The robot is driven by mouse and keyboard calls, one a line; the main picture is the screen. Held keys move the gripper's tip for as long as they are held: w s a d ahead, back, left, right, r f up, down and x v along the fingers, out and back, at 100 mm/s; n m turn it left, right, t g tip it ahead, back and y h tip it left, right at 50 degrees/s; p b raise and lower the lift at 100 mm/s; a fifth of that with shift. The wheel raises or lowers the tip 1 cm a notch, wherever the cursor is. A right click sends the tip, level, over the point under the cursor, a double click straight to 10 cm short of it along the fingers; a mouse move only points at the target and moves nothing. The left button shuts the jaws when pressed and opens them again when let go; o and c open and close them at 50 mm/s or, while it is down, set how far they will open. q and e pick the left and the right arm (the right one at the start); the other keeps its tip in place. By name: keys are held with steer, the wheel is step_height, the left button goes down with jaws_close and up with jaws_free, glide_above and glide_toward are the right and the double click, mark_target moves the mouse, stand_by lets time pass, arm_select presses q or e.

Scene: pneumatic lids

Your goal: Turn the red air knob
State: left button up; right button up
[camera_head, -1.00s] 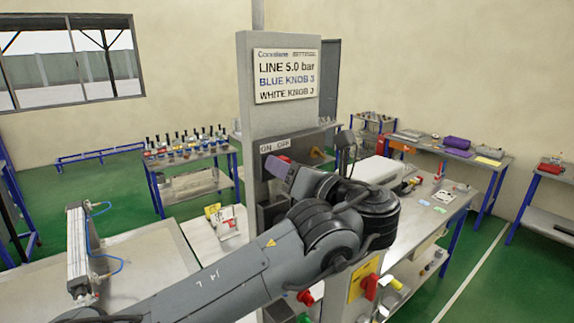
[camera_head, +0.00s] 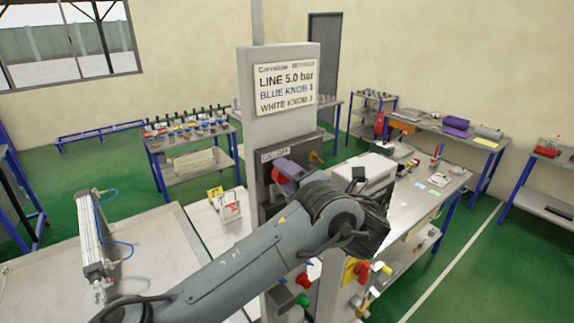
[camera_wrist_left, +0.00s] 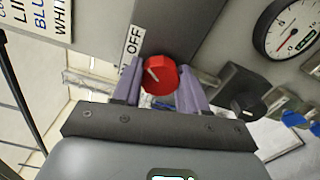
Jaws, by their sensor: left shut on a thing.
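The red air knob (camera_wrist_left: 156,76) sits on the grey panel in the left wrist view, just below the OFF label (camera_wrist_left: 133,42). Its white pointer mark slants toward the upper left. My left gripper (camera_wrist_left: 160,78) has its purple fingers on either side of the knob and is shut on it. In the head view the left gripper (camera_head: 287,172) is at the post's panel, below the ON/OFF label, and mostly hides the knob. My right gripper is not in view.
A pressure gauge (camera_wrist_left: 291,31) and a black knob (camera_wrist_left: 241,88) are to the right of the red knob. The sign (camera_head: 287,80) reads LINE 5.0 bar. A bench (camera_head: 440,185) stands right.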

arm_select(q)
steer(key=shift+m+p, duration=0.85)
steer(key=shift+m, duration=0.25)
steer(key=o, duration=1.1)
steer(key=shift+c, duration=0.2)
steer(key=shift+d, duration=0.1)
